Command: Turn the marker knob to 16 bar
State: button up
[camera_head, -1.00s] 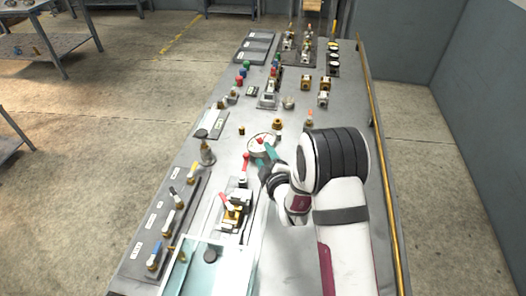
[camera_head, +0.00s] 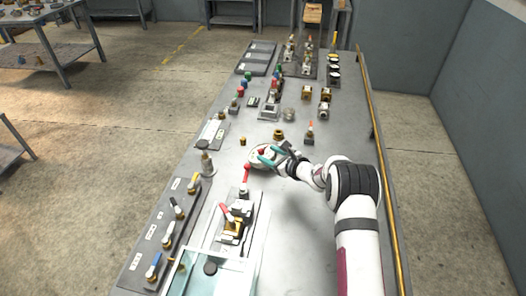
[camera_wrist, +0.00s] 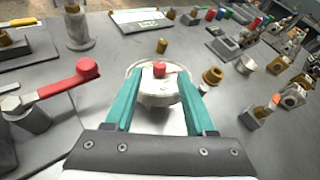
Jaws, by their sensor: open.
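A round white gauge with a pale dial (camera_head: 257,160) lies on the grey bench, and it also shows in the wrist view (camera_wrist: 153,93). The red marker knob (camera_wrist: 159,68) stands at its middle, and a small part of the red knob also shows in the head view (camera_head: 261,152). My gripper (camera_wrist: 156,78) has teal fingers, one on each side of the knob in the wrist view. The fingers are open with a gap around the knob; I cannot tell their height over the dial. The scale figures are too small to read.
A valve with a red lever (camera_wrist: 62,83) stands close on the left. A grey metal cylinder (camera_wrist: 76,29) is beyond it. Brass fittings (camera_wrist: 212,76) lie to the right of the gauge. A yellow rail (camera_head: 378,150) runs along the bench's right edge.

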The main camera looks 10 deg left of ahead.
aim_at(262, 151)
jog(key=shift+x, duration=2)
grip_shut()
